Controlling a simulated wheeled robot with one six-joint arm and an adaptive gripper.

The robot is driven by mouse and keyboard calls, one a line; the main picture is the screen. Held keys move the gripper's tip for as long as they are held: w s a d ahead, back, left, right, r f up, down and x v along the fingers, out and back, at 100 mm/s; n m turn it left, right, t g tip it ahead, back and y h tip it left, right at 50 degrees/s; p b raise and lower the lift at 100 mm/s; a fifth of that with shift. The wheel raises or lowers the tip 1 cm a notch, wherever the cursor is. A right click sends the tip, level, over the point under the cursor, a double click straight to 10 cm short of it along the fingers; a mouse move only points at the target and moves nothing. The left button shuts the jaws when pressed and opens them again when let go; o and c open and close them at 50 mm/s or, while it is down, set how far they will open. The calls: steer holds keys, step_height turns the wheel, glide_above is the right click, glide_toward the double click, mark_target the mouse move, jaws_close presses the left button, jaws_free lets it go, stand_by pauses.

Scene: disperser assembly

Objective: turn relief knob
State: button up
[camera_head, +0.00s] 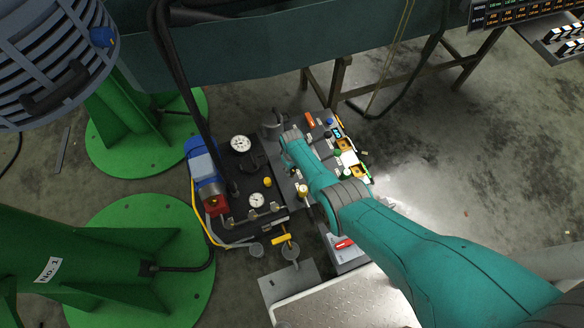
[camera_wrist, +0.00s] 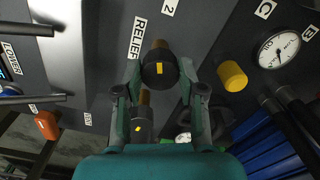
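In the wrist view the relief knob (camera_wrist: 159,68) is a black round knob with a yellow mark on a brass stem, beside the label RELIEF (camera_wrist: 137,38). My gripper (camera_wrist: 160,70) is open, with one finger on each side of this knob. Narrow gaps seem to show between the fingertips and the knob; contact on the far side cannot be told. In the head view my teal arm reaches over the control panel (camera_head: 310,125) and hides the knob and the fingers.
A second black knob (camera_wrist: 141,127) with a yellow mark sits between the fingers, nearer my palm. A yellow knob (camera_wrist: 232,76) and a gauge (camera_wrist: 279,48) are at the right. Levers (camera_wrist: 30,98) and an orange handle (camera_wrist: 46,125) are at the left.

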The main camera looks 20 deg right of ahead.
steer(key=shift+c, duration=0.9)
steer(key=shift+n, duration=0.3)
steer(key=n, duration=1.1)
steer(key=shift+n, duration=2.1)
